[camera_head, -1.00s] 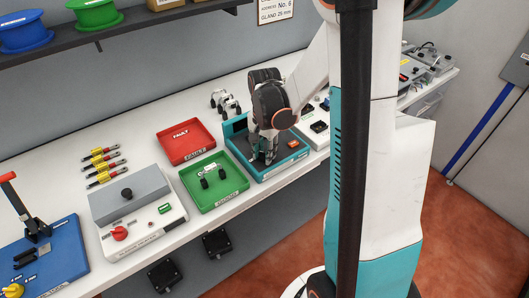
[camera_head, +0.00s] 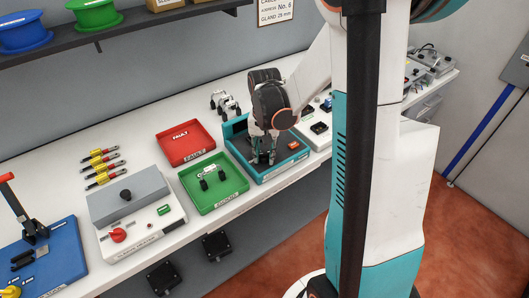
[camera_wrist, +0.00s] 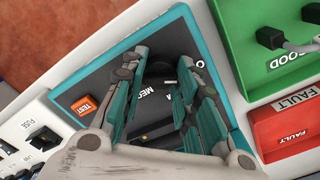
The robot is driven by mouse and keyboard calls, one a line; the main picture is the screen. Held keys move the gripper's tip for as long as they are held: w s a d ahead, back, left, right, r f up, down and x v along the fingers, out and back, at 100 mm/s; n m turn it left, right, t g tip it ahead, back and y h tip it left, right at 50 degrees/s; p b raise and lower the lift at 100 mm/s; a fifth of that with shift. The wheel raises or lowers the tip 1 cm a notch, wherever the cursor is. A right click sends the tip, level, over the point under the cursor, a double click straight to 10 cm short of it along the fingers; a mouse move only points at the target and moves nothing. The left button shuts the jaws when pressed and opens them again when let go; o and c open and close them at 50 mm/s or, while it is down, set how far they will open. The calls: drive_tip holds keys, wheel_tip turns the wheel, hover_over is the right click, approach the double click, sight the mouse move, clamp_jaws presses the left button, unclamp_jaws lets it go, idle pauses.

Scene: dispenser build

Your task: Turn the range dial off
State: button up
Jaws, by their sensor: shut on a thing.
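The range dial (camera_wrist: 160,72) is a dark round knob on the dark panel of a teal-edged tester (camera_head: 283,173). It shows only partly in the wrist view, between the fingers, and the fingers hide most of it. A white mark shows near its right side. My gripper (camera_wrist: 164,66) points down at the panel with its teal fingers shut on the dial. In the head view my gripper (camera_head: 263,160) stands over the tester, and the dial is hidden there. I cannot tell which setting the dial points to.
An orange TEST button (camera_wrist: 85,105) is on the same panel, beside the fingers. A green GOOD tray (camera_head: 232,185) with a cabled part and a red FAULT tray (camera_head: 185,155) stand to the left. A grey box with a red knob (camera_head: 118,235) is farther left.

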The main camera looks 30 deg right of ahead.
sight(264, 153)
drive_tip(key=o, duration=1.1)
drive_tip(key=shift+c, duration=0.2)
wheel_tip(264, 153, up, 12)
idle(0.3)
